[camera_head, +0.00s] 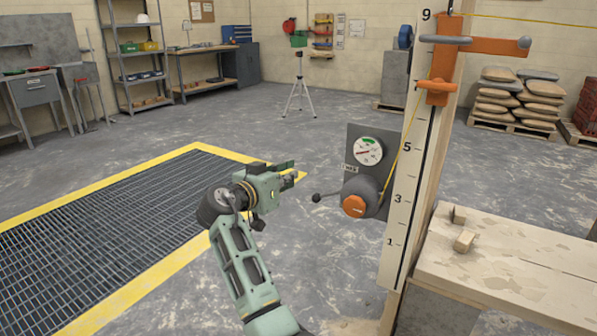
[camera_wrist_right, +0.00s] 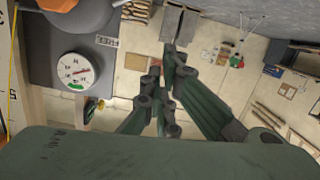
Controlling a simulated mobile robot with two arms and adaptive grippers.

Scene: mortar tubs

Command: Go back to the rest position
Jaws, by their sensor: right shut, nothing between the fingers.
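My right arm rises from the bottom of the head view. Its green right gripper (camera_head: 290,170) points right, empty and shut, over the floor near the yellow edge of the grating. It is to the left of a grey panel (camera_head: 378,140) with a round gauge (camera_head: 368,151), an orange-centred winch drum (camera_head: 355,206) and a ball-ended crank handle (camera_head: 317,198). A gap shows between the fingers and the handle. In the right wrist view, the fingers (camera_wrist_right: 172,60) reach up the middle and the gauge (camera_wrist_right: 77,71) is at left. My left gripper is out of view.
A numbered post (camera_head: 408,180) with an orange slider (camera_head: 437,90) stands right of the panel. A wooden bench (camera_head: 510,265) with small blocks is at right. The floor grating (camera_head: 110,235) lies at left. Open floor surrounds a tripod (camera_head: 299,90).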

